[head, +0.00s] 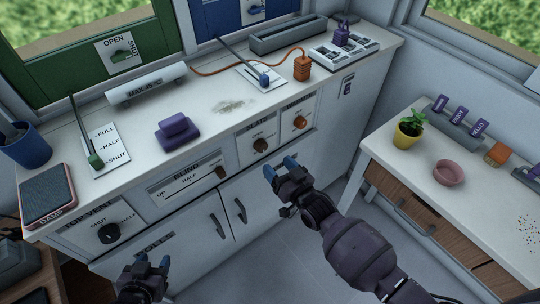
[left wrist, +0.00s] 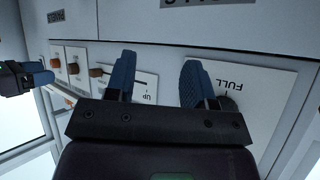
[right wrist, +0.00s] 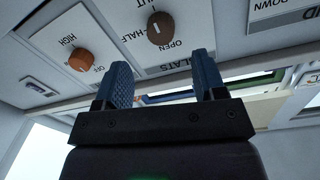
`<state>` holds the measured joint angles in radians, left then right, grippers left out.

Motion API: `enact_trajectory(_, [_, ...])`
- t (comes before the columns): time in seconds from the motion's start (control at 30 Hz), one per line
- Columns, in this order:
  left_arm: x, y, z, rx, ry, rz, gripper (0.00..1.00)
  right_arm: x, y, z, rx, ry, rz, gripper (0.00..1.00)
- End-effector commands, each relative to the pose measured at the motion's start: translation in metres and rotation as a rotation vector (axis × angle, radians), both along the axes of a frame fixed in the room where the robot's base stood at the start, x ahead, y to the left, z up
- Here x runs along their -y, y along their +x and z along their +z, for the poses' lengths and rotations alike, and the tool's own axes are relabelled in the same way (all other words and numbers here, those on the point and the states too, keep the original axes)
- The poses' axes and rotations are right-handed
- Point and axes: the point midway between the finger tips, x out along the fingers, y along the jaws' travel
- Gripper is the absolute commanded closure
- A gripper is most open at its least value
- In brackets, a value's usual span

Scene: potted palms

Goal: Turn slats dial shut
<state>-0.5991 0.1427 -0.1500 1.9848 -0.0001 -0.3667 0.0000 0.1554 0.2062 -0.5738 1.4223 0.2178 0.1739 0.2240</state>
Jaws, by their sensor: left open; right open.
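The slats dial (head: 261,145) is a round brown knob on a white panel in the counter's front, left of an orange knob. In the right wrist view the slats dial (right wrist: 160,27) has a pale mark, and the labels SLATS, OPEN, HALF and a partly cut-off SHUT around it; I cannot tell which setting it points to. My right gripper (head: 280,167) is open and empty, in front of and a little below the dial, apart from it. My left gripper (head: 153,262) is open and empty, low near the top vent panel.
The orange knob (head: 300,123) is close on the right of the dial. The blind slider (head: 221,172) is to its left, and the black top vent dial (head: 109,233) further left. Cabinet handles (head: 241,211) stick out below. The floor between counter and side table (head: 395,172) is clear.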

Motion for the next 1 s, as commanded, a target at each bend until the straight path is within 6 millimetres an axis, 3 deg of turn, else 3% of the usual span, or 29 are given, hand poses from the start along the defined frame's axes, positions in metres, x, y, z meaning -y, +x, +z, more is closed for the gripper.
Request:
enact_trajectory(0.1, [0.0,0.001,0.003,0.003,0.0,0.0,0.51,0.01,-0.016,0.0,-0.001,-0.001,0.0,0.36])
enact_trajectory(0.3, [0.0,0.002,0.005,0.006,0.0,-0.001,0.51,0.018,-0.029,0.0,-0.001,0.0,0.001,0.36])
enact_trajectory(1.0, [0.0,0.0,0.005,0.003,0.0,0.001,0.51,0.019,-0.03,-0.003,-0.005,-0.029,0.001,0.36])
